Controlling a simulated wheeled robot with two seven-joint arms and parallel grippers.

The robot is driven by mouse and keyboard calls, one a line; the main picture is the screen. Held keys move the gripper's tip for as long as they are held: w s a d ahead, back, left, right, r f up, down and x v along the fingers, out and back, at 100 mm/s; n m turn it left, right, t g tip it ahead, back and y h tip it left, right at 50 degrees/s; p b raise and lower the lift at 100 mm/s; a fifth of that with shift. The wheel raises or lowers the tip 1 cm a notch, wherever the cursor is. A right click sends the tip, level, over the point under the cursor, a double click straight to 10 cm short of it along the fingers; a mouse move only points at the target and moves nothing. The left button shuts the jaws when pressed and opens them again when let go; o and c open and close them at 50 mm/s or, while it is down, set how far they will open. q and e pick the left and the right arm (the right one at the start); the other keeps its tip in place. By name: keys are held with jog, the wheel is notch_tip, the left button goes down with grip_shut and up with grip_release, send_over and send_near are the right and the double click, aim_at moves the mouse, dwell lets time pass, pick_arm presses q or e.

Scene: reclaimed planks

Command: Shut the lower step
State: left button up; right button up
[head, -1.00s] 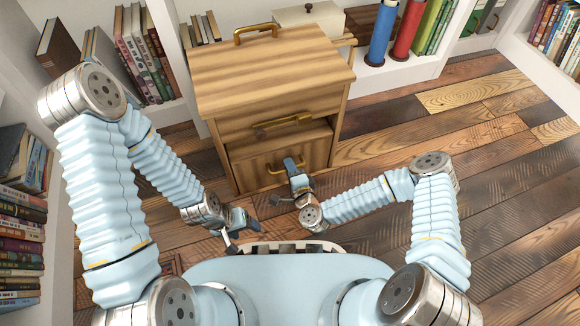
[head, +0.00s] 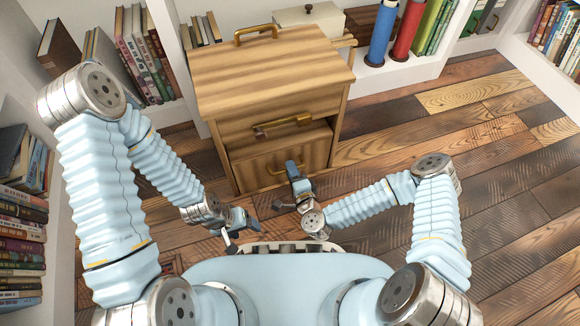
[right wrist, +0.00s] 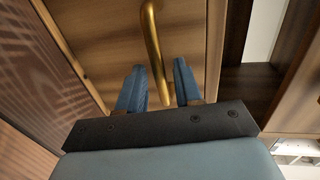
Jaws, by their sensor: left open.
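The wooden cabinet (head: 272,72) stands ahead of me in the head view. Its lower step (head: 258,171) is the wooden front at the bottom, with a brass handle (head: 273,168) and a dark gap above it. My right gripper (head: 292,167) is in front of this handle and partly covers it. In the right wrist view, its two blue fingers (right wrist: 157,84) are apart, with the brass handle (right wrist: 153,40) seen between them; I cannot tell whether they touch it. My left gripper (head: 246,228) is open and empty, low and left of the step. How far the step sticks out is hard to tell.
An upper front with a brass handle (head: 283,125) is above the step. Bookshelves (head: 150,100) stand behind and left of the cabinet. Red and blue rolls (head: 405,30) stand at the back right. The plank floor (head: 480,130) to the right is clear.

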jog(key=p+v, duration=0.3)
jog(key=v, duration=0.8)
jog(key=shift+s, duration=0.35)
jog(key=shift+d+r, duration=0.1)
jog(key=s+d+r+n+g+p, duration=0.6)
jog(key=r+n+g+p, duration=0.4)
jog(key=g, duration=0.4)
jog(key=s+n+p, duration=0.1)
jog(key=n, duration=0.1)
jog(key=shift+s+r+n+h, duration=0.25)
jog(key=shift+r+n+h, duration=0.05)
jog(key=shift+r+h, duration=0.1)
